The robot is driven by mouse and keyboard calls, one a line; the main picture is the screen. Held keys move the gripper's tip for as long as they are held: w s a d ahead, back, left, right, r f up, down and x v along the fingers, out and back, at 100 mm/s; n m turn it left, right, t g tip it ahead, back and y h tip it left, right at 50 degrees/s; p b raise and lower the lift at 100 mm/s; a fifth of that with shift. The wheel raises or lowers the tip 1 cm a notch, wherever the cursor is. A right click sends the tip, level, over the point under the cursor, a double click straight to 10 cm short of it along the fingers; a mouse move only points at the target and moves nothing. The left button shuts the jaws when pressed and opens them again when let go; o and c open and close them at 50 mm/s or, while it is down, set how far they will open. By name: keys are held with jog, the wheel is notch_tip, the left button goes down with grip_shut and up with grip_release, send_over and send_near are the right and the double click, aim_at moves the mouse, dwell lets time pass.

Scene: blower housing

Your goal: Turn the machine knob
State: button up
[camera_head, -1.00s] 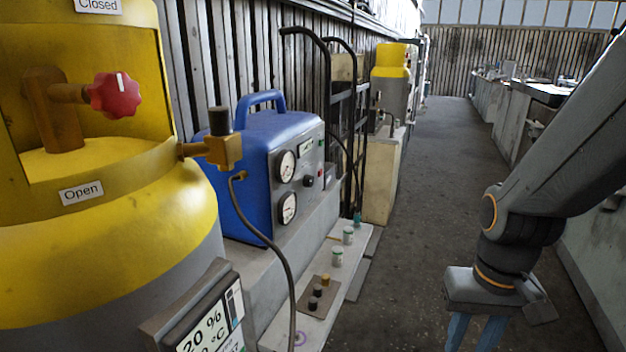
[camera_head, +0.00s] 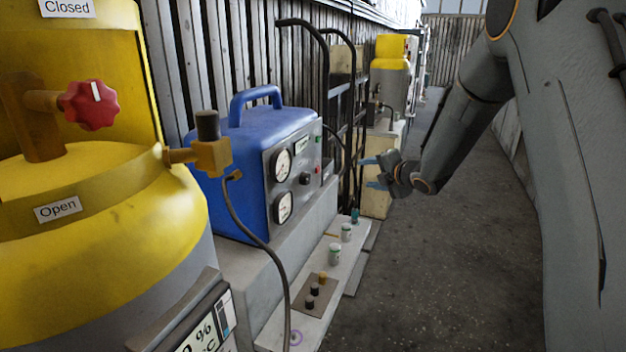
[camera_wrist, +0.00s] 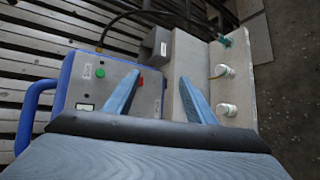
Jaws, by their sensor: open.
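A blue machine (camera_head: 240,165) with a top handle stands left of centre. Its grey front panel (camera_head: 275,222) carries two round gauges and a small display. A small black knob (camera_head: 305,178) sits on that panel beside the gauges. In the wrist view the panel (camera_wrist: 90,88) shows green and red buttons; I cannot make out the knob there. My gripper (camera_head: 366,172) is open and empty, right of the panel and apart from it, its blue fingers pointing left. In the wrist view the spread fingers (camera_wrist: 160,98) reach over the panel edge and the pale ledge.
A yellow-topped tank with a red valve knob (camera_head: 89,105) stands at the near left. A cable hangs from its brass valve (camera_head: 208,157). The low ledge (camera_head: 325,285) holds small jars and several knobs. The aisle floor (camera_head: 440,250) is clear.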

jog(key=w+a+n+g+y, duration=0.1)
jog(key=w+a+n+y, duration=0.1)
jog(key=a+n+y, duration=0.55)
jog(key=n+g+y, duration=0.4)
jog(key=n+g, duration=0.2)
jog(key=n, duration=0.7)
send_near(309, 179)
jog(key=a, duration=0.1)
jog(key=shift+h, duration=0.25)
jog(key=p+x, duration=0.3)
jog(key=x, duration=0.4)
jog(key=shift+w+a+r, duration=0.1)
jog(key=shift+a+r, duration=0.05)
jog(key=shift+a, duration=0.1)
jog(key=c, duration=1)
